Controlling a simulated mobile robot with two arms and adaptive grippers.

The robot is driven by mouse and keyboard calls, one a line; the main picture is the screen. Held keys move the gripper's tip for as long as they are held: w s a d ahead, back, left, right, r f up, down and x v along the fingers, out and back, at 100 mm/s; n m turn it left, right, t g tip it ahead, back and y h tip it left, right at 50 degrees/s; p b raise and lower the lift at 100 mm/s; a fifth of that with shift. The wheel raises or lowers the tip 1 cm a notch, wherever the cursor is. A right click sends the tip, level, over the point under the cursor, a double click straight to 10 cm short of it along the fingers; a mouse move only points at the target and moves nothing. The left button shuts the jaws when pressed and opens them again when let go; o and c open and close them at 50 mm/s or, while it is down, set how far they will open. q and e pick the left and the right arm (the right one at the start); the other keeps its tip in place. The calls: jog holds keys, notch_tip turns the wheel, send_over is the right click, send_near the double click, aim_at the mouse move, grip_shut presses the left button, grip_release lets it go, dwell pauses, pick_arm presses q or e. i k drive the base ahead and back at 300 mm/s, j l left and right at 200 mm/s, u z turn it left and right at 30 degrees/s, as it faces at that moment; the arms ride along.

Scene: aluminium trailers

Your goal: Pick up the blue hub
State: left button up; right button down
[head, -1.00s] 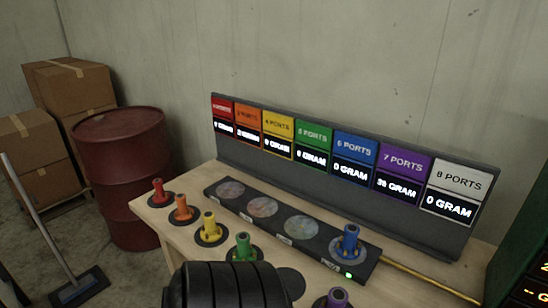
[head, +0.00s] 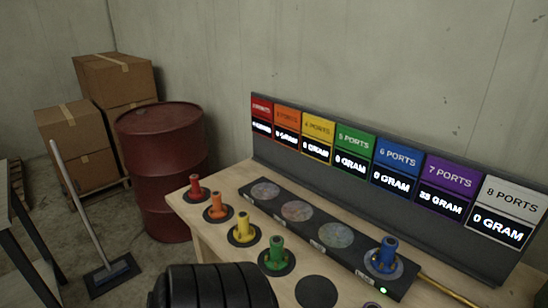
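The blue hub (head: 386,254) stands upright on the rightmost round pad of the black strip (head: 318,263) on the wooden table. A green light glows beside it. A black ribbed rounded part (head: 213,287) shows at the bottom centre; I cannot tell what it belongs to. Neither of my grippers can be made out in the head view, and nothing touches the blue hub.
Red (head: 195,188), orange (head: 215,206), yellow (head: 243,228) and green hubs (head: 277,254) stand on black pads along the table front. A display board (head: 375,180) stands behind. A red barrel (head: 163,165), boxes (head: 113,80) and a broom (head: 86,215) are left.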

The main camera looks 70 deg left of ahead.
aim_at(384, 261)
jog(key=j+u, duration=0.1)
jog(key=u, duration=0.35)
jog(key=j+u, duration=0.1)
jog(key=u, duration=0.35)
jog(key=j+u, duration=0.1)
jog(key=u, duration=0.4)
jog(key=j+u, duration=0.1)
jog(key=u, duration=0.35)
jog(key=k+z, duration=0.15)
jog(key=z, duration=0.35)
jog(key=k+l+z, duration=0.1)
jog(key=z, duration=0.35)
jog(key=k+l+z, duration=0.15)
jog(key=z, duration=0.35)
jog(key=k+l, duration=0.05)
jog(key=k, duration=0.05)
